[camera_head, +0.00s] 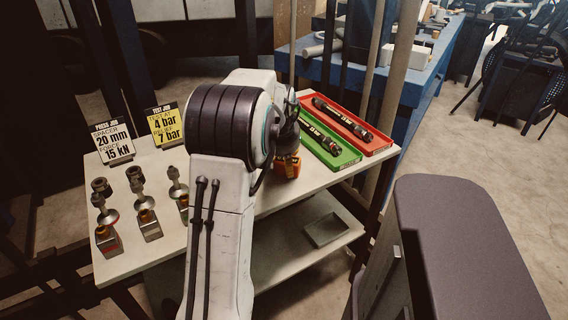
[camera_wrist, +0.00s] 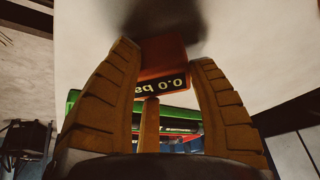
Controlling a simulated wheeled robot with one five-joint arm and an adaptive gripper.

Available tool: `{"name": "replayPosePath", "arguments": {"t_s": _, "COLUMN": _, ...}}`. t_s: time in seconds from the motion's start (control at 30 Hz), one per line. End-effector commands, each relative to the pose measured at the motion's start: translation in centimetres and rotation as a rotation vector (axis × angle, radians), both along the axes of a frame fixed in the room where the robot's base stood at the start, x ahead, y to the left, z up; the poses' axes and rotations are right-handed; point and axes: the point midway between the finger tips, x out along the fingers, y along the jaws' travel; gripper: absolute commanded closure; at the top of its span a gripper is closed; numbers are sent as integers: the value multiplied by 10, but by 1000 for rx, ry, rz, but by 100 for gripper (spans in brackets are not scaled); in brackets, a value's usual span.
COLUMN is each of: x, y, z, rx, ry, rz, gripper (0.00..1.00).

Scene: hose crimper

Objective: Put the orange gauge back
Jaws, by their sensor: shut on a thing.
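The orange gauge (camera_wrist: 163,54) is between the brown fingers of my gripper (camera_wrist: 166,66) in the wrist view, and the gripper is shut on it. Its dark display reads "0.0 ba", upside down, with the rest cut off. In the head view the orange gauge (camera_head: 287,168) shows just below my gripper (camera_head: 288,152), over the white table top (camera_head: 265,200), left of the green tray. A dark shadow lies on the table close to the gauge. I cannot tell whether the gauge touches the table. My arm hides part of the table.
A green tray (camera_head: 349,158) and a red tray (camera_head: 378,146) hold hoses at the table's right. Several metal fittings (camera_head: 139,200) stand at the left. A white sign (camera_head: 112,142) and a yellow sign (camera_head: 166,124) stand behind them. A lower shelf (camera_head: 280,245) holds a small tray (camera_head: 326,230).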

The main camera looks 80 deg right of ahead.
Motion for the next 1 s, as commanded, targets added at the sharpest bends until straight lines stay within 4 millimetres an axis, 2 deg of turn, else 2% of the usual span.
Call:
{"name": "replayPosePath", "arguments": {"t_s": 0.27, "x": 0, "y": 0, "z": 0, "rx": -2, "ry": 0, "rz": 0, "gripper": 83}}
{"name": "replayPosePath", "arguments": {"t_s": 0.3, "x": 0, "y": 0, "z": -1, "rx": 0, "ry": 0, "rz": 1, "gripper": 44}}
{"name": "replayPosePath", "arguments": {"t_s": 0.53, "x": 0, "y": 0, "z": 0, "rx": 0, "ry": 0, "rz": 1, "gripper": 24}}
{"name": "replayPosePath", "arguments": {"t_s": 0.87, "x": 0, "y": 0, "z": 3, "rx": -1, "ry": 0, "rz": 1, "gripper": 23}}
{"name": "replayPosePath", "arguments": {"t_s": 1.0, "x": 0, "y": 4, "z": 16, "rx": -4, "ry": 1, "rz": 1, "gripper": 23}}
